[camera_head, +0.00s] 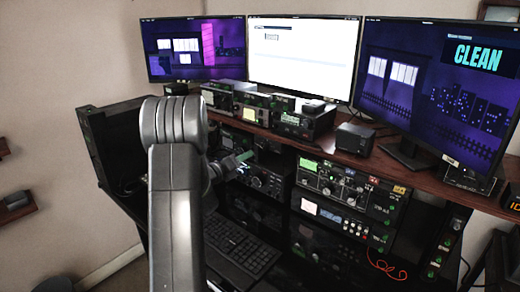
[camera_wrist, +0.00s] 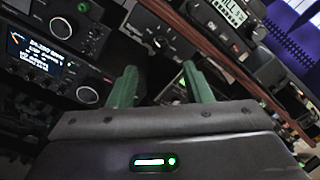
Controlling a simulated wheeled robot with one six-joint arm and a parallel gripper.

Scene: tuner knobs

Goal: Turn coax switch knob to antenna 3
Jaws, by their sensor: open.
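My gripper (camera_wrist: 160,75) is open and empty in the wrist view, its two green fingers apart. In the head view my gripper (camera_head: 243,157) is small, partly behind my arm, in front of the radio equipment under the desk shelf. Beyond the fingers, a dark panel with a small round knob (camera_wrist: 159,42) and faint markings looks like the coax switch; I cannot be sure. The fingers are apart from this knob. Its pointer position and antenna labels are too small to read. I cannot pick out the coax switch knob in the head view.
A radio with a lit display (camera_wrist: 40,52) and large dials is left in the wrist view. The wooden shelf edge (camera_wrist: 215,50) crosses at right. In the head view, monitors (camera_head: 303,58) stand above, more rack units (camera_head: 345,185) sit right, and a keyboard (camera_head: 240,247) lies below.

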